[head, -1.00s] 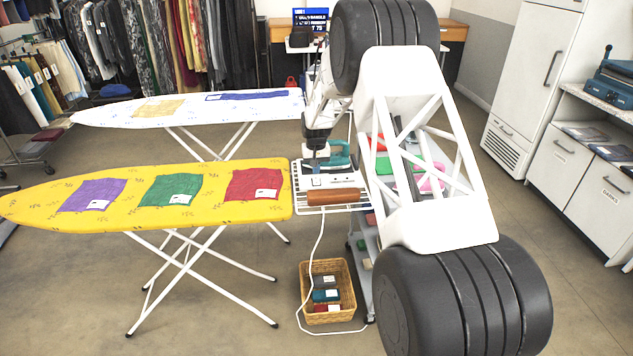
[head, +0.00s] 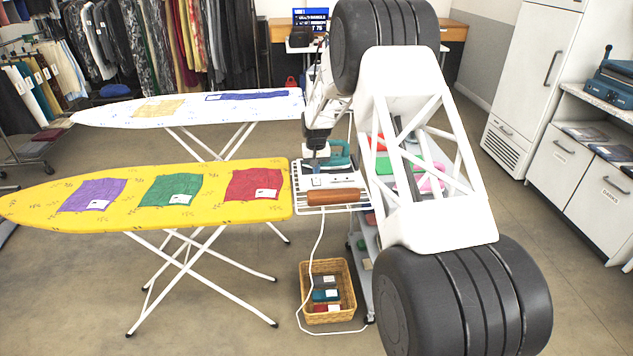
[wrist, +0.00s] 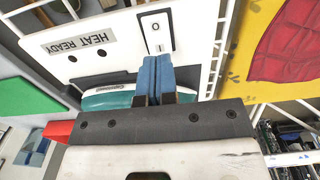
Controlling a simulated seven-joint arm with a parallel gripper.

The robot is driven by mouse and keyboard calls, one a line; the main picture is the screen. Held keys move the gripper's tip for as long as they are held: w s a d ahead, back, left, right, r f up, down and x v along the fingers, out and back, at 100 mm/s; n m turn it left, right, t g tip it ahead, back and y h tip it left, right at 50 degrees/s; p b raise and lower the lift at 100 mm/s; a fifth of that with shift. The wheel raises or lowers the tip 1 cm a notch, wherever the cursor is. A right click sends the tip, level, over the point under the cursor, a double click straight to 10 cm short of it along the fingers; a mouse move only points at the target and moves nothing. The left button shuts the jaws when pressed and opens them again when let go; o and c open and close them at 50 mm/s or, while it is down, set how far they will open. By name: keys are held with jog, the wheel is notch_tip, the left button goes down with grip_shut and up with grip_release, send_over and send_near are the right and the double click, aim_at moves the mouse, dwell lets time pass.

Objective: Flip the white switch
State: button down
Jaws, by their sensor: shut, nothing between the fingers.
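The white switch (wrist: 157,32) is a rocker marked O and I, set in a white panel (wrist: 110,60) labelled HEAT READY. My gripper (wrist: 157,60) has its two blue fingers pressed together with nothing between them. In the wrist view the fingertips lie just below the switch, by its I end; I cannot tell whether they touch it.
The yellow ironing board (head: 125,225) with folded cloths stands to the left. A wicker basket (head: 312,312) and a white cord lie on the floor below.

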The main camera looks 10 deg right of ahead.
aim_at(316, 178)
jog(key=shift+f, duration=1.35)
dwell(1.2)
jog(key=shift+r, duration=0.1)
jog(key=shift+r, duration=3.45)
